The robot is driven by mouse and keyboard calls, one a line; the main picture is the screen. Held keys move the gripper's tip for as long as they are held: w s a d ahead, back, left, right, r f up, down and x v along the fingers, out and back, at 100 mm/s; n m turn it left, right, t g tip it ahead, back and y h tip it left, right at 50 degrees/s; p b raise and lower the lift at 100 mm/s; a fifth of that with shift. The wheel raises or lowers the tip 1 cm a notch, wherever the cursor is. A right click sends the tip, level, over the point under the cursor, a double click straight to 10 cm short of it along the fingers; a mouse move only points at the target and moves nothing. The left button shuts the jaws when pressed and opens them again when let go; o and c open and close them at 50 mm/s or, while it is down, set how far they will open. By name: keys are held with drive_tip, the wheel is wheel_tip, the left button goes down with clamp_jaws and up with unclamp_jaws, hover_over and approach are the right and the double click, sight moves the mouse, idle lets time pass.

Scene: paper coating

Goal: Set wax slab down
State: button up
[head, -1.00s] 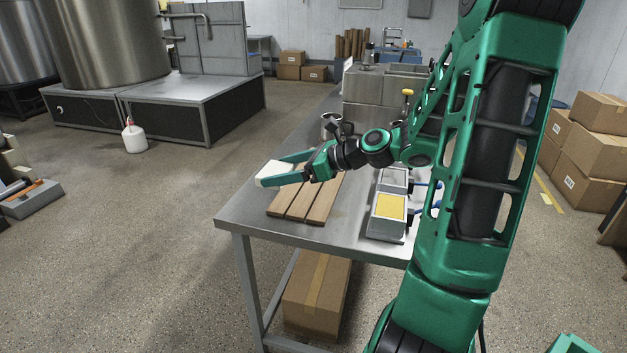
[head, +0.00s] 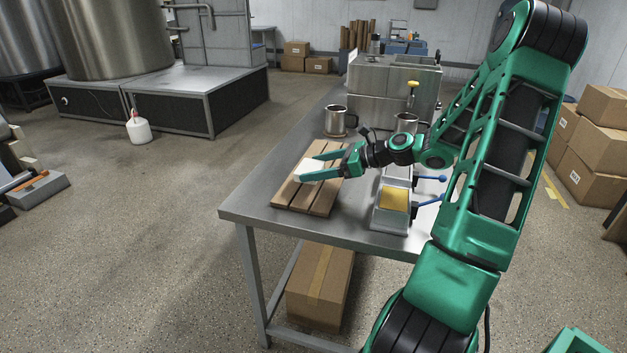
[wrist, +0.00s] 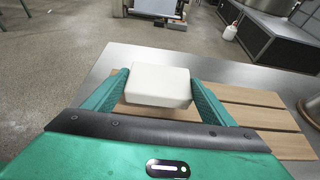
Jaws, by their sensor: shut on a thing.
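My gripper (head: 321,167) is shut on a white wax slab (head: 313,166) at the table's near left part. In the wrist view the slab (wrist: 158,86) sits between the two green fingers (wrist: 160,92). A slatted wooden board (head: 293,194) lies on the metal table under and around the slab in the head view. In the wrist view the board's slats (wrist: 245,97) run below and to the right of the slab. I cannot tell whether the slab touches the board.
A metal box with a yellow top (head: 394,199) and blue-handled levers stands right of the board. A metal mug (head: 335,121) stands behind it, with a large steel machine (head: 392,92) farther back. The table's front left corner (head: 240,208) is bare.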

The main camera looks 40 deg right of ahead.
drive_tip(key=shift+f, duration=1.9)
drive_tip(key=shift+f, duration=0.1)
drive_tip(key=o, duration=1.2)
drive_tip(key=v, duration=1.2)
